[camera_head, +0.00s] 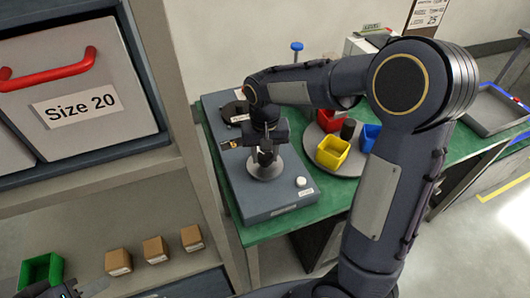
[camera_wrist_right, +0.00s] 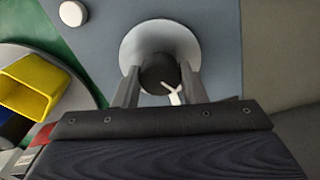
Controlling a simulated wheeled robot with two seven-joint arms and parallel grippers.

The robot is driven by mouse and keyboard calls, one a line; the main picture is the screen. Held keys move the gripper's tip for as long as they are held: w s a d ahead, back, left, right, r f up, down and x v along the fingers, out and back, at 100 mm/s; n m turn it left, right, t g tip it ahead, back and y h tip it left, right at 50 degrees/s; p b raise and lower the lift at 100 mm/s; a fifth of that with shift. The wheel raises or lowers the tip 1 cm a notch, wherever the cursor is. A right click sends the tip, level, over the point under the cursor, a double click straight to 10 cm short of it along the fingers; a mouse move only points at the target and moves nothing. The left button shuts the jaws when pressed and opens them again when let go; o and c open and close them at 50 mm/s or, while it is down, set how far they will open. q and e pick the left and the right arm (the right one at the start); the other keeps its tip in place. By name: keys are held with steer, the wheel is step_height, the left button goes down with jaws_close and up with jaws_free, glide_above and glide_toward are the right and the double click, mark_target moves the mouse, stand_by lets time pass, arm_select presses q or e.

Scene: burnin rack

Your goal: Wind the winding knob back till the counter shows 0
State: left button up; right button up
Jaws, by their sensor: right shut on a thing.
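The winding knob (camera_wrist_right: 157,72) is a dark round knob with a white pointer mark, standing over a pale round disc (camera_wrist_right: 160,35). My right gripper (camera_wrist_right: 160,84) has one finger on each side of the knob and is shut on it. In the head view the right gripper (camera_head: 266,153) comes down from above onto the knob, over the grey-blue machine (camera_head: 232,178). No counter figures can be read in either view. My left gripper (camera_head: 80,290) shows only partly at the bottom left edge, away from the machine; its jaws cannot be made out.
The machine stands on a green table (camera_head: 330,205). A round tray beside it holds a yellow bin (camera_head: 332,152), a red bin (camera_head: 328,120) and a blue bin (camera_head: 370,136). A white button (camera_head: 301,182) is on the machine's near corner. Shelves with small boxes (camera_head: 155,249) stand left.

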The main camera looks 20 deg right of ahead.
mark_target(265, 155)
stand_by(0.4)
steer(key=o, duration=1)
steer(key=shift+r, duration=0.1)
step_height(265, 155, up, 8)
steer(key=shift+f, duration=0.15)
